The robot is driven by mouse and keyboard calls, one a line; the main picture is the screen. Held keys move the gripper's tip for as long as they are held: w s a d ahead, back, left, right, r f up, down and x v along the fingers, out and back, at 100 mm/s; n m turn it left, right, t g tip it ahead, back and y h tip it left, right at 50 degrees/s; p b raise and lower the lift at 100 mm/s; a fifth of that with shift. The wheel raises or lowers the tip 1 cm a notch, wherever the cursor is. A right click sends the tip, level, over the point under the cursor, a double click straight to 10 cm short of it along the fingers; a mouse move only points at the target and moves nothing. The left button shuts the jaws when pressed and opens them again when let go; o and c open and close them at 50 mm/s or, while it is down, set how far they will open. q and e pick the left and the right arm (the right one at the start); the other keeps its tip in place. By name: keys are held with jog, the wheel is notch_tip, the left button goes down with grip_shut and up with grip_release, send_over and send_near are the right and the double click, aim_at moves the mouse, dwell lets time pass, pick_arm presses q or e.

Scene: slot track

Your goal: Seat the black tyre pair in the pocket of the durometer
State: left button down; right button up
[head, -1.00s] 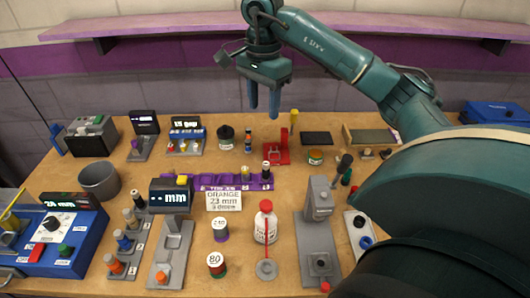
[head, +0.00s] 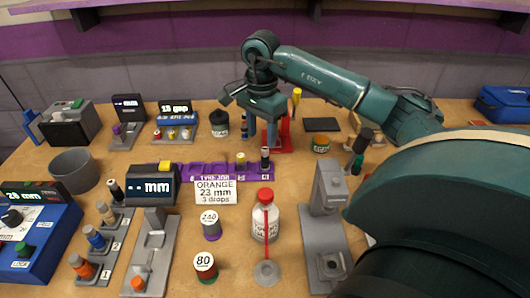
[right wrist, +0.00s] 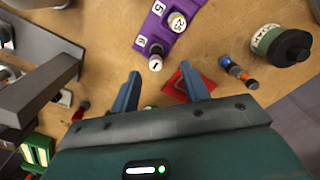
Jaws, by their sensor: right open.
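A small black cylinder, apparently the black tyre pair (head: 265,161), stands upright near the right end of the purple rack (head: 215,171). It also shows in the right wrist view (right wrist: 156,50), between and beyond my fingertips. The grey upright stand with a low base (head: 325,215), right of centre, looks like the durometer; its pocket seems to be the dark recess near the base's front. My right gripper (head: 261,140) points down, open and empty, behind the black cylinder and apart from it. My left gripper is out of view.
A red stand (head: 283,138) is close beside my right fingers. A yellow-topped piece (head: 240,160) shares the rack. A dark jar (head: 219,123) is to the left.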

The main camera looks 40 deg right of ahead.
aim_at(265, 149)
jog(key=f, duration=0.4)
jog(key=shift+s+d+f, duration=0.25)
jog(key=shift+s+f, duration=0.15)
jog(key=shift+f, duration=0.5)
grip_shut()
